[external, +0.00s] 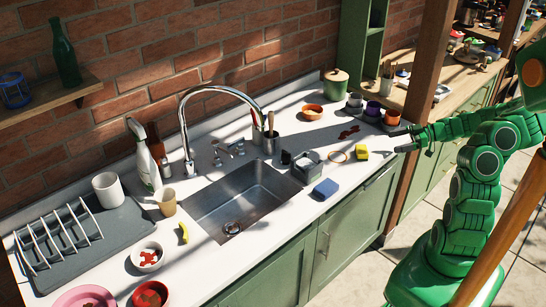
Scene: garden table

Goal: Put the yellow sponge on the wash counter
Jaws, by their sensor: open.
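A yellow sponge (361,152) lies on the white wash counter (288,222), right of the sink near the front edge. My gripper (396,141) is open and empty, just right of the sponge and apart from it. Its fingers point left toward the sponge. I cannot tell exactly how high it is above the counter.
A blue block (325,189), a grey caddy (306,163) and a tan ring (338,156) lie left of the sponge. Small dark pots (372,112) and an orange bowl (312,111) stand behind. A wooden post (428,80) rises close behind my gripper. The sink (250,200) is empty.

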